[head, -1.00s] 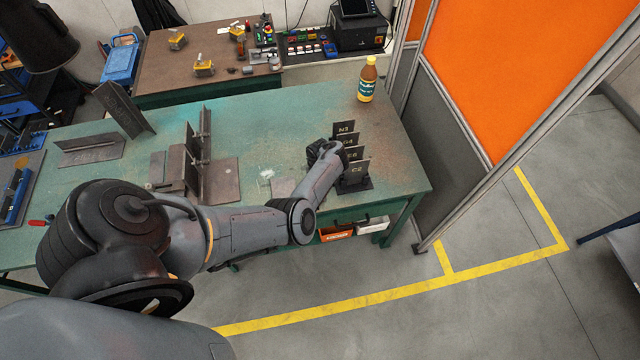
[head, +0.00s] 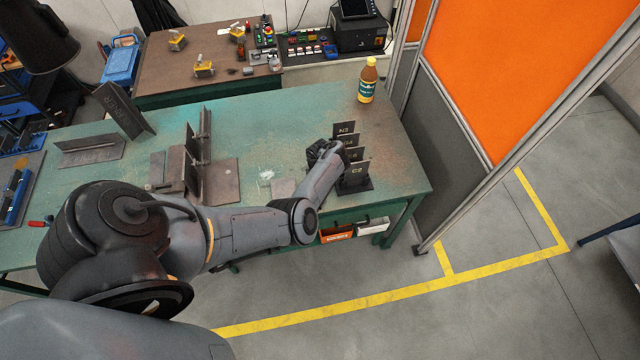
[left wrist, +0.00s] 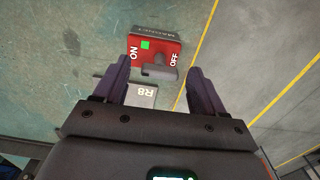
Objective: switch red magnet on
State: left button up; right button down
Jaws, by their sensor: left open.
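The red magnet (left wrist: 171,53) shows in the left wrist view, a red block on the green bench with white ON and OFF labels and a dark grey switch handle (left wrist: 158,72). A green square (left wrist: 145,45) lies beside ON. The handle sits on the side between the labels; I cannot tell which label it is set to. My left gripper (left wrist: 157,74) is open, its fingers on either side of the handle in that view. I cannot tell contact. In the head view the left gripper (head: 322,153) hides the magnet. My right gripper is not in view.
A rack of dark labelled plates (head: 353,171) stands right beside the left gripper. A grey plate marked R8 (left wrist: 142,94) lies near the magnet. A yellow-capped bottle (head: 367,80) stands at the back right. Steel angle parts (head: 205,170) stand mid-bench (head: 270,120).

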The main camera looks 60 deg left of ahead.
pick_arm(q)
notch_tip(320, 180, up, 11)
jog(key=p, duration=0.3)
dwell(0.5)
jog(key=shift+s+f, duration=0.1)
jog(key=shift+f, duration=0.05)
